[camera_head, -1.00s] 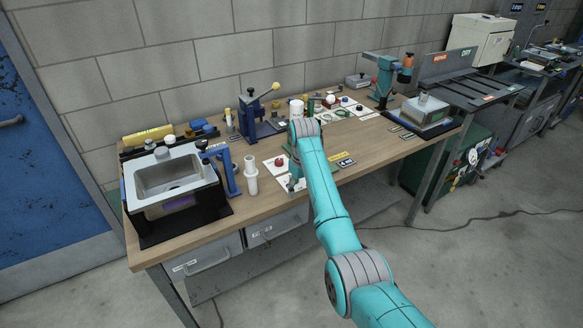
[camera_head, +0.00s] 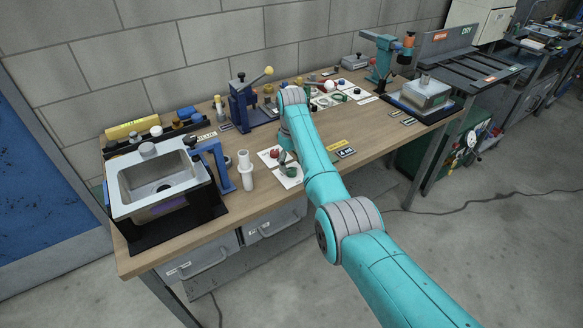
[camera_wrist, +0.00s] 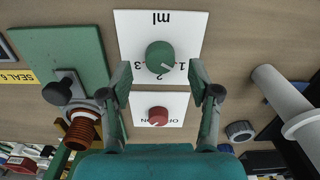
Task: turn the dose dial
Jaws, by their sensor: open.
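The dose dial is a round green knob (camera_wrist: 160,57) on a white card marked "ml" with 1, 2 and 3, which reads upside down in the wrist view. Its pale pointer mark faces the lower right, near the 1. My gripper (camera_wrist: 160,76) is open and empty. Its two fingers lie left and right of the dial in the wrist view, apart from it; I cannot tell their height above it. In the head view, the dial's card (camera_head: 291,183) shows beside my arm, and the gripper is mostly hidden.
A red ON/OFF knob (camera_wrist: 158,115) sits on a neighbouring card between the fingers' lower parts. A white post (camera_head: 245,172) stands nearby. A green plate with a black knob (camera_wrist: 63,90) lies on the left in the wrist view.

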